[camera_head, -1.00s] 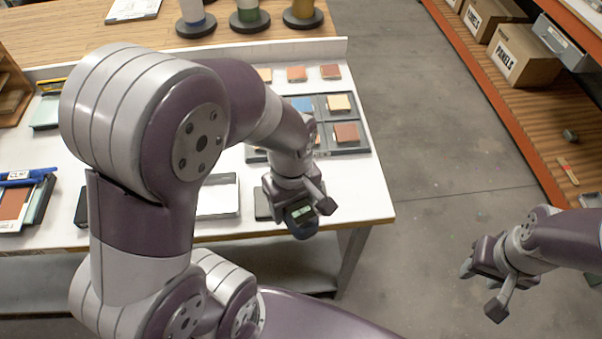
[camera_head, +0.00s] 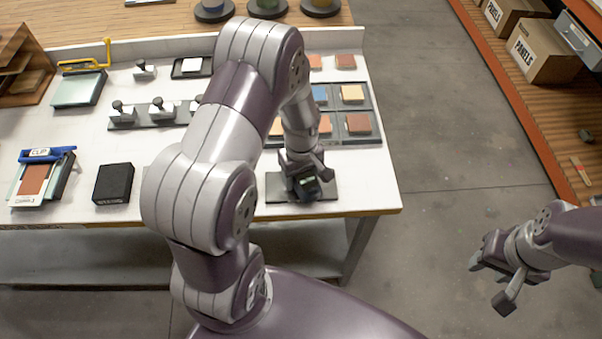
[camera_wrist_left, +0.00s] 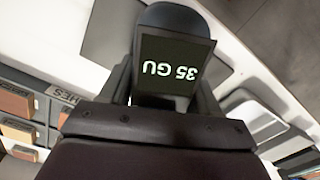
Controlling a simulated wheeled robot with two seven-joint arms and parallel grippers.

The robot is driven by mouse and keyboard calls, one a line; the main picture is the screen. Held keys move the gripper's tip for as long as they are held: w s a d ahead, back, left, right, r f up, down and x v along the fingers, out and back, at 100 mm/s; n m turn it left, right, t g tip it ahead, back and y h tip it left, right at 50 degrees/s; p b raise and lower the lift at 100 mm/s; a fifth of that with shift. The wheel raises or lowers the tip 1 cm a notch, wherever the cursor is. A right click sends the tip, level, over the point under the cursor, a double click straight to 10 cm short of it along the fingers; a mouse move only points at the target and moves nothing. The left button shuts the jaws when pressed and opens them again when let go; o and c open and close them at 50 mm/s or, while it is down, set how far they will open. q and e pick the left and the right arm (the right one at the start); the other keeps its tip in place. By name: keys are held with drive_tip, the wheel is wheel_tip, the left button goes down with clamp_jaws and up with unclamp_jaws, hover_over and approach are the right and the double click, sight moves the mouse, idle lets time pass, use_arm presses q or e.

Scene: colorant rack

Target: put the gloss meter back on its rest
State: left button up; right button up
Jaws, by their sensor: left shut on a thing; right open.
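My left gripper (camera_head: 303,183) is shut on the gloss meter (camera_head: 308,188), a dark rounded device. In the left wrist view, its lit screen (camera_wrist_left: 172,68) reads "35 GU" upside down. The meter is over a flat dark grey plate (camera_head: 327,181) near the table's front right corner. The plate also shows beside the meter in the left wrist view (camera_wrist_left: 108,38). I cannot tell whether the meter touches the plate, as the gripper hides its underside. My right gripper (camera_head: 492,272) is open and empty, out over the floor right of the table.
Panel trays with coloured tiles (camera_head: 357,125) lie just behind the plate. A black block (camera_head: 113,184) and a clipboard with a blue clip (camera_head: 42,178) lie to the left. A rack of stamp-like tools (camera_head: 160,112) stands behind. My left arm hides the table's middle.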

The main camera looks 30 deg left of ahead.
use_arm(q)
drive_tip(key=shift+f, duration=0.1)
drive_tip(key=o, duration=1.5)
drive_tip(key=shift+s, duration=0.1)
drive_tip(key=shift+r, duration=0.45)
wheel_tip(320, 180, up, 11)
drive_tip(key=shift+f+b, duration=0.1)
drive_tip(key=shift+b, duration=0.65)
drive_tip(key=s+m, duration=0.1)
drive_tip(key=d+m, duration=0.1)
drive_tip(key=s+d+r+m, duration=0.1)
drive_tip(key=m, duration=0.1)
drive_tip(key=shift+s+d, duration=0.2)
drive_tip(key=shift+s, duration=0.15)
drive_tip(key=s+d+m+t, duration=0.1)
drive_tip(key=s+d+m, duration=0.2)
drive_tip(key=s+m, duration=0.3)
drive_tip(key=shift+m, duration=0.5)
